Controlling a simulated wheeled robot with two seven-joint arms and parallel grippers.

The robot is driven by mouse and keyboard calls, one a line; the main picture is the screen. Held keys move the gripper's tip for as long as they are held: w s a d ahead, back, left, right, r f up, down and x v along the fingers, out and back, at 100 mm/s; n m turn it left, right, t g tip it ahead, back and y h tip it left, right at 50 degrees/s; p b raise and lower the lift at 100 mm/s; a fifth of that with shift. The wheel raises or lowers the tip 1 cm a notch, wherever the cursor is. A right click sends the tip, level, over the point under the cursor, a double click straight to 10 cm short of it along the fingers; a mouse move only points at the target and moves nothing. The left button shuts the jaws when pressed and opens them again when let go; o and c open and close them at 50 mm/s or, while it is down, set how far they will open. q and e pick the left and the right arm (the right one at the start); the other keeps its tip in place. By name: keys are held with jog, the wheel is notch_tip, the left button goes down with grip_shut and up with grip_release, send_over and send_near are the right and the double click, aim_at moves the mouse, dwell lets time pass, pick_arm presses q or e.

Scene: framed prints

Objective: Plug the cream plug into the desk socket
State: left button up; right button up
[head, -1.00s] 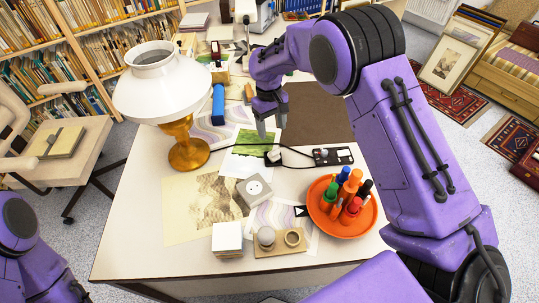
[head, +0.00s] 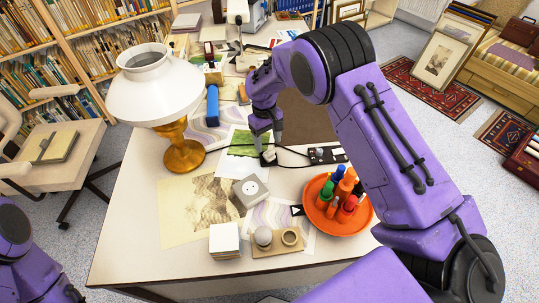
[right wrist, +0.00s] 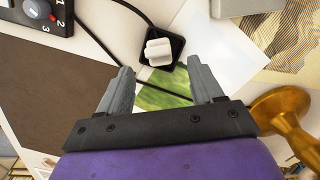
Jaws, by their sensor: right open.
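The cream plug (head: 269,156) is small and pale, on a cable on the desk by the green picture. In the right wrist view the cream plug (right wrist: 159,52) sits on a small black square piece. My right gripper (head: 268,143) is open just above it. In the wrist view the fingers of my right gripper (right wrist: 160,67) are spread, with the plug just beyond and between their tips, not gripped. The desk socket (head: 250,188) is a grey box with a round face, nearer the front of the desk. My left gripper is not in view; only my left arm shows.
A black control box (head: 327,154) with a knob lies right of the plug. An orange tray (head: 322,223) holds several coloured bottles. A lamp with a brass foot (head: 184,156) stands left. A white block (head: 225,240) and wooden holder (head: 285,248) are in front.

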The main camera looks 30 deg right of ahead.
aim_at(270, 151)
jog(key=shift+f, duration=0.1)
jog(key=f+p, duration=0.1)
jog(key=f, duration=0.1)
jog(key=s+f, duration=0.1)
jog(key=f, duration=0.1)
jog(key=shift+d+f+p, duration=0.15)
jog(key=shift+f+p, duration=0.1)
jog(key=shift+p, duration=0.15)
jog(key=shift+f, duration=0.25)
jog(key=c, duration=1)
